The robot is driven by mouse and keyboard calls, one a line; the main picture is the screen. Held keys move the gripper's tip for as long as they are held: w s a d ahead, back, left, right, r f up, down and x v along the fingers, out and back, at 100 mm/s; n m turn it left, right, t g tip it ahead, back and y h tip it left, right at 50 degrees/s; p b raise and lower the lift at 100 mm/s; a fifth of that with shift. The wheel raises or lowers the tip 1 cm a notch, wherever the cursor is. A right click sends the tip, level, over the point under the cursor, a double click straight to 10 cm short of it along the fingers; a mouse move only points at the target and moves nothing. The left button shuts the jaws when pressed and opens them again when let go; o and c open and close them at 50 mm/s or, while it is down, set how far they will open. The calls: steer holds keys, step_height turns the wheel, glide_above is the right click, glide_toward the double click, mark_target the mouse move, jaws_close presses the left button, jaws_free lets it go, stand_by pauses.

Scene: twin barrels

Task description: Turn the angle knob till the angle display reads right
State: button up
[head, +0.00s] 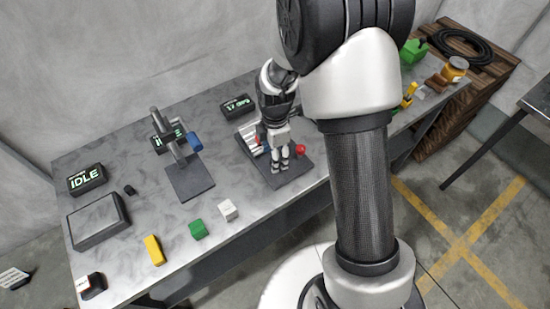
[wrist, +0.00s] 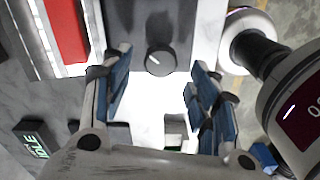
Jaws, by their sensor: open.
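The angle knob is a dark round knob with a white pointer line, in the wrist view (wrist: 160,60). It shows between the fingertips of my open gripper (wrist: 158,64), with a gap on both sides; its distance from the tips is hard to judge. In the head view my gripper (head: 279,163) points down over a dark plate (head: 293,174) that carries the device, and the knob is hidden there. A dark display (head: 237,105) with small green text stands behind the device; it seems to read about 17 deg, but the digits are barely legible.
A red ball (head: 300,149) is close to the right of my gripper. To the left are a stand with a blue cylinder (head: 194,141), an IDLE display (head: 87,179) and a grey box (head: 97,221). White (head: 228,210), green (head: 198,229) and yellow (head: 153,250) blocks lie near the front edge.

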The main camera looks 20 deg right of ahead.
step_height(320, 180, up, 9)
stand_by(0.3)
stand_by(0.4)
steer(key=s+r+m+t, duration=0.2)
steer(key=s+r+m, duration=0.75)
steer(key=r, duration=0.35)
steer(key=s+r+m+t, duration=0.2)
steer(key=s+r+m, duration=0.1)
steer(key=s+m, duration=0.6)
steer(key=s, duration=0.3)
steer(key=shift+s+d+t, duration=0.2)
steer(key=shift+d+t, duration=0.05)
steer(key=shift+t, duration=0.05)
steer(key=shift+r+m, duration=0.15)
steer(key=shift+m, duration=0.1)
